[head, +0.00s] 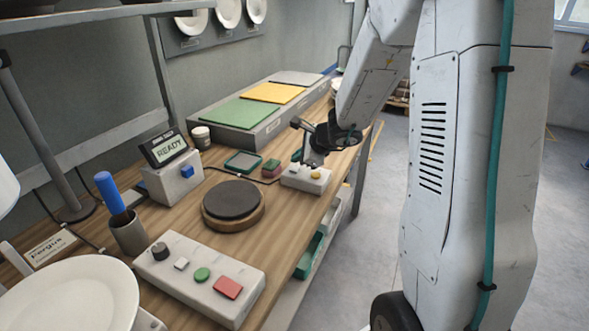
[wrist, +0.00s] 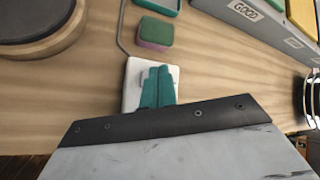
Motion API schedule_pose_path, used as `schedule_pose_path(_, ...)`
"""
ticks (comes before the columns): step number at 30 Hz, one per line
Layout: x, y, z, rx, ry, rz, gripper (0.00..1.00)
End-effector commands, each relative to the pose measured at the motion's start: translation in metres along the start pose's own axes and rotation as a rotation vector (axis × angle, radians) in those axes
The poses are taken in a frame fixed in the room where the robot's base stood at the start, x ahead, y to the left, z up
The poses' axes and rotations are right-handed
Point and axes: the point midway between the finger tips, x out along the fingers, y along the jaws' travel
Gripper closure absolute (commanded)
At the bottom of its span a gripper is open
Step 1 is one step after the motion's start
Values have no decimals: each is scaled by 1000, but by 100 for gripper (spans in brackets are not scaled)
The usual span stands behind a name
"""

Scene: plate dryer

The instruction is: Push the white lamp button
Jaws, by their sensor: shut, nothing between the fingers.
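A small white button box (head: 303,180) sits near the right edge of the wooden bench. My gripper (head: 313,161) is shut and empty, pointing down over this box. In the wrist view its teal fingers (wrist: 158,84) are together in front of the white box (wrist: 132,88), hiding most of its top. Whether they touch it cannot be told.
A round dark turntable (head: 234,202) lies between the two button boxes. A READY display (head: 170,148), cup with blue-handled brush (head: 127,232) and plate (head: 65,296) stand left.

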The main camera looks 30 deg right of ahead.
Motion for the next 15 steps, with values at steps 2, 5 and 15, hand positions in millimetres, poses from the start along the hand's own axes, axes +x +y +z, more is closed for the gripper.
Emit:
schedule_pose_path(2, -7, -6, 5, -4, -1, -4, 100)
schedule_pose_path(5, -14, -10, 10, -2, -1, -3, 100)
schedule_pose_path(15, -34, -25, 25, -2, 0, -2, 100)
